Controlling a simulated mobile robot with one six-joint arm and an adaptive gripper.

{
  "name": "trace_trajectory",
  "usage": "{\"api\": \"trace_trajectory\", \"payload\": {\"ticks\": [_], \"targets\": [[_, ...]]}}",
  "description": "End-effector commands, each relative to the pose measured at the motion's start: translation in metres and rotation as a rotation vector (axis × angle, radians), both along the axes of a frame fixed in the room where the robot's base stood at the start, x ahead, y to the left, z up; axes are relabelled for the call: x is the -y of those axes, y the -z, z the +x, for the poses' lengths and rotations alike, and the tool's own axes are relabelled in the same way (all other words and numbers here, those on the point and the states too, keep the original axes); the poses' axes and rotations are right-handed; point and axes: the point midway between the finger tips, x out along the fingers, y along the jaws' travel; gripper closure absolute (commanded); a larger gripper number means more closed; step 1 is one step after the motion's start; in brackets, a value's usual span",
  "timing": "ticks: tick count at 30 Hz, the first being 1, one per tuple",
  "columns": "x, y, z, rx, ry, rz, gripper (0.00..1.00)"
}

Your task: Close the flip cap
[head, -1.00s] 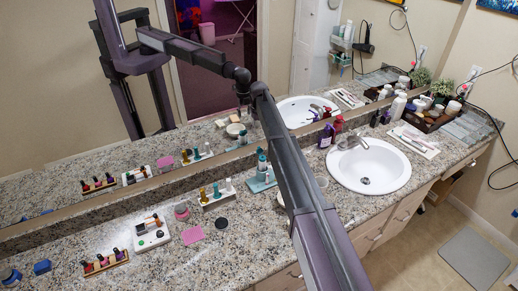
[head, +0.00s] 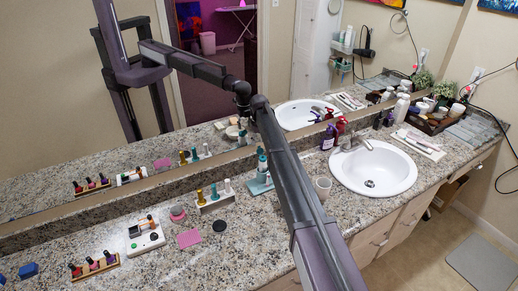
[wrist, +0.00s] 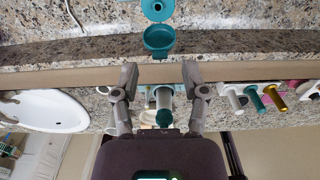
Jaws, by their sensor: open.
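The flip cap bottle shows in the wrist view as a teal round top with a centre hole (wrist: 157,8). Its teal lid (wrist: 158,40) stands open below that in the picture, swung away from the top. My gripper (wrist: 160,72) is open and empty, with one finger on each side of the picture, below the lid and apart from it. In the head view a teal and white bottle (head: 262,163) is upright in a pale teal stand (head: 260,186) by the mirror, just left of my arm. My gripper is not visible in the head view.
A holder with several small bottles (head: 215,199) stands left of the stand. The mirror edge runs close behind.

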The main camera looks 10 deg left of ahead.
Motion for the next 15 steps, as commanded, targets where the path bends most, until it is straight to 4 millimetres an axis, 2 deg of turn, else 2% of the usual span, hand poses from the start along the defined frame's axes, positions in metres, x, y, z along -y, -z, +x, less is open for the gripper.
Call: {"api": "trace_trajectory", "payload": {"ticks": [1,6,15], "targets": [[0.0,0.007,0.0,0.0,0.0,0.0,0.43],[0.0,0.015,0.0,0.0,0.0,0.0,0.43],[0.0,0.019,0.0,0.0,0.0,0.0,0.43]]}}
